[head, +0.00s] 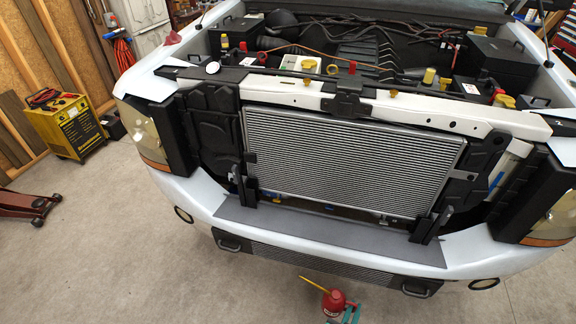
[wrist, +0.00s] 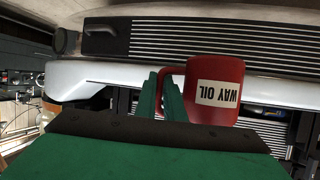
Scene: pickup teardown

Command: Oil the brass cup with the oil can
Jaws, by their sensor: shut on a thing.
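The red oil can (head: 334,302) with a yellow spout is in front of the truck's bumper, low in the head view, its spout pointing up and left. My gripper (head: 350,314) is shut on it from the near right side. In the wrist view the can (wrist: 213,75) shows a "WAY OIL" label upside down, and the green fingers (wrist: 163,97) are at its handle; the spout is out of sight there. Several small yellow or brass-coloured fittings sit on the front beam and engine bay, including one on the beam (head: 392,93); I cannot tell which is the brass cup.
The silver radiator (head: 350,160) stands open between two headlights. The white front beam (head: 400,104) crosses above it, and the bumper (head: 330,262) juts out below. A yellow charger (head: 70,127) and a red jack (head: 25,205) are at left. The floor at lower left is clear.

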